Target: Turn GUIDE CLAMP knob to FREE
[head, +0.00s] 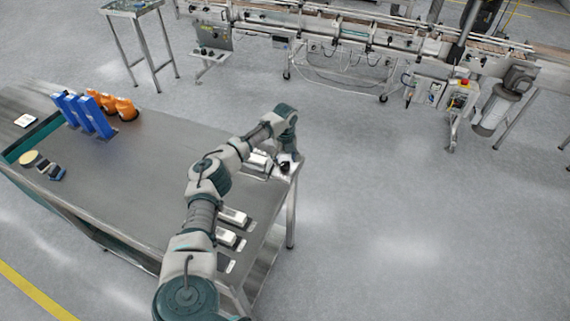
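My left arm reaches up over the steel table, and its gripper (287,163) points down at the table's far right corner. The gripper is small and dark here, and I cannot tell whether its fingers are open or shut. A pale box (259,160) sits on the table just left of the gripper, partly hidden by my arm. Two more pale boxes (233,216) (229,238) stand along the right edge, nearer to me. No GUIDE CLAMP lettering or FREE mark is readable, and I cannot make out which box carries that knob. My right gripper is not in view.
The steel table (140,180) has a wide bare middle. Blue upright holders (90,116) and orange bottles (126,109) stand at its far left. A conveyor line (370,45) runs along the back, with a small side table (130,8). The floor to the right is clear.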

